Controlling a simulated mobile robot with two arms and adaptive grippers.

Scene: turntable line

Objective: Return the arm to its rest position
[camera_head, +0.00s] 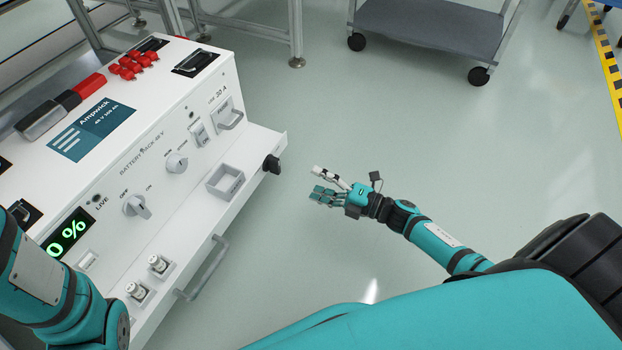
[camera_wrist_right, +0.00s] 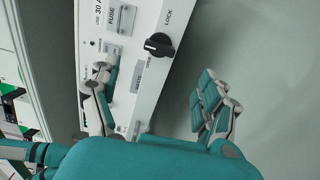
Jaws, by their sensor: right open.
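My right gripper (camera_head: 316,182) is open and empty, with its fingers spread, in the head view. It is over the floor just right of a white battery pack cabinet (camera_head: 160,205). The black lock knob (camera_head: 271,164) on the cabinet's corner is a short way left of the fingertips, with a gap between. In the right wrist view the open gripper (camera_wrist_right: 157,78) shows its two finger sides apart, with the knob (camera_wrist_right: 159,45) beyond them, marked LOCK. My left arm shows at the lower left; its gripper is out of view.
The cabinet carries a handle (camera_head: 205,268), a rotary switch (camera_head: 136,206), red caps (camera_head: 132,64) and a green display (camera_head: 69,233) partly hidden by my left arm. A grey wheeled cart (camera_head: 430,28) stands at the back. The floor around the right arm is clear.

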